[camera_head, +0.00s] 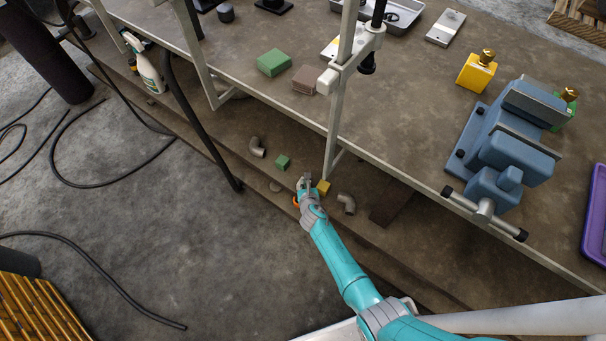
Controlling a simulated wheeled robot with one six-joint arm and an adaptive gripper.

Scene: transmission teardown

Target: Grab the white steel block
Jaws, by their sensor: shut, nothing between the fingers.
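A pale, whitish-grey metal block (445,27) lies flat on the workbench near the top right, right of a grey tray; it looks like the white steel block. My gripper (304,181) is shut and empty at the end of my teal arm. It appears near the lower shelf in front of the bench, far from the pale block, beside a small yellow cube (323,187). Another light-coloured piece (330,49) is partly hidden behind the bench's upright post, so its shape is unclear.
The white upright post (343,90) stands between my gripper and the bench top. A blue vise (510,140), yellow block (476,72), green block (274,62), mauve block (306,80) and grey tray (403,15) occupy the bench. Pipe elbows (257,147) lie below.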

